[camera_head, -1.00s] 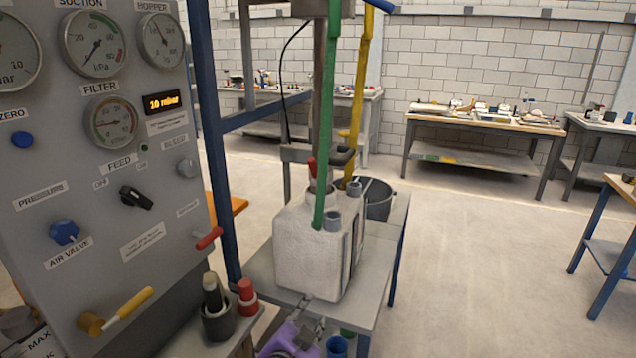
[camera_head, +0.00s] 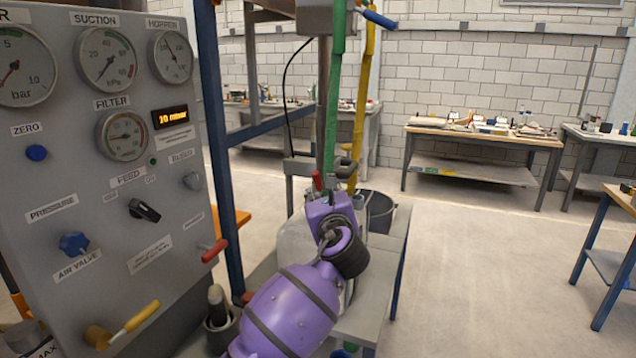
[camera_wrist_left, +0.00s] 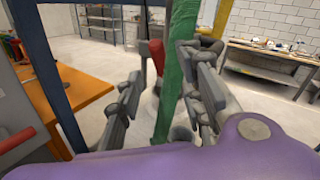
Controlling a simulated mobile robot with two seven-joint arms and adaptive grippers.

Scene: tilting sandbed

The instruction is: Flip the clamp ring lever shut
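A small red handle (camera_head: 316,181), which looks like the clamp ring lever, stands up on top of the white vessel (camera_head: 290,240) beside the green hose (camera_head: 331,120). The clamp ring itself is hidden behind my purple arm. My left gripper (camera_head: 338,174) is raised at the top of the vessel, just right of the red handle. In the left wrist view its fingers (camera_wrist_left: 163,92) are spread, with the red handle (camera_wrist_left: 157,56) and the green hose (camera_wrist_left: 181,60) showing in the gap. I cannot tell whether either touches a finger. My right gripper is out of view.
A gauge panel (camera_head: 95,200) with knobs and a yellow-handled valve (camera_head: 130,322) stands at left. A blue post (camera_head: 222,170) and a yellow hose (camera_head: 363,100) rise near the vessel. A dark bucket (camera_head: 379,212) stands behind it.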

